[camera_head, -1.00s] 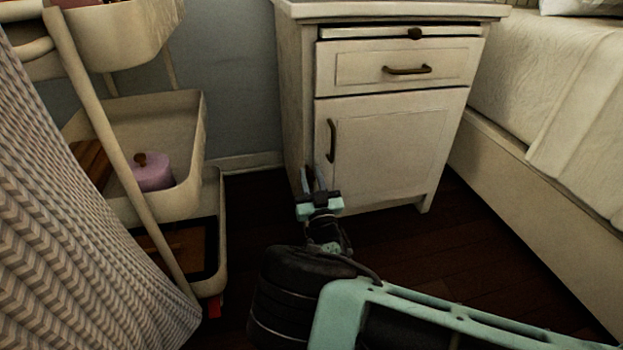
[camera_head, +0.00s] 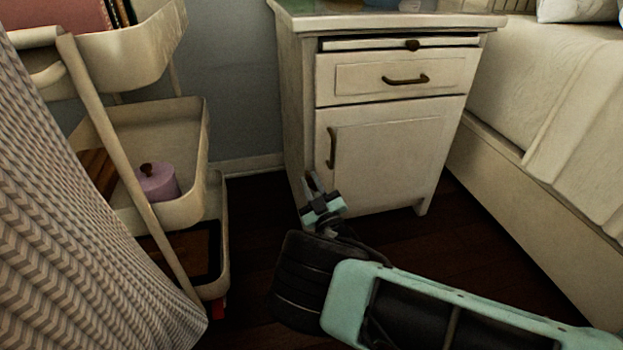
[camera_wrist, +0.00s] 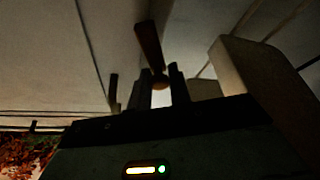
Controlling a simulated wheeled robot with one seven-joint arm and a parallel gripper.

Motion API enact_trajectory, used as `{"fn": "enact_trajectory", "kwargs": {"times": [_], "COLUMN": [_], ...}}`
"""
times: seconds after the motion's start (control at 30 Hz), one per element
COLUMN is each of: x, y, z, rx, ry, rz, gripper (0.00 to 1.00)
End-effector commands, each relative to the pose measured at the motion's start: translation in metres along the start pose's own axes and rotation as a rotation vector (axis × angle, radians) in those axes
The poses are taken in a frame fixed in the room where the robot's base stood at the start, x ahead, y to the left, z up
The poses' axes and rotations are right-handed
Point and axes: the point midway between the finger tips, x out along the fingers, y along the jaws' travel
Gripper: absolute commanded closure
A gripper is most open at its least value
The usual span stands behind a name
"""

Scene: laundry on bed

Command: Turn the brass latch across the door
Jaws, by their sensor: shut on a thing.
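The white nightstand door (camera_head: 390,155) is closed and has a dark upright handle (camera_head: 331,148) near its left edge. My gripper (camera_head: 313,183) is at the door's lower left corner, just below that handle. In the wrist view, my gripper's two dark fingers (camera_wrist: 162,88) close around the lower end of a brown bar, which appears to be the latch (camera_wrist: 149,45). The bar rises slightly tilted beyond the fingers, with a brass-coloured spot at its lower end. The latch cannot be made out in the head view, where my gripper covers that area.
A cream trolley (camera_head: 165,120) with a lilac pot (camera_head: 158,182) stands to the left. The bed (camera_head: 540,190) is close on the right. A drawer (camera_head: 400,76) above the door is shut. Dark floor (camera_head: 440,240) lies clear before the nightstand.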

Motion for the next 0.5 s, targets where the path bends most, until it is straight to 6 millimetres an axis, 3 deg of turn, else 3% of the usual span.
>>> {"fn": "enact_trajectory", "kwargs": {"times": [0.5], "x": [0.0001], "y": [0.0008], "z": [-0.0020], "rx": [-0.453], "ry": [-0.002], "rz": [-0.189], "gripper": [1.00]}}
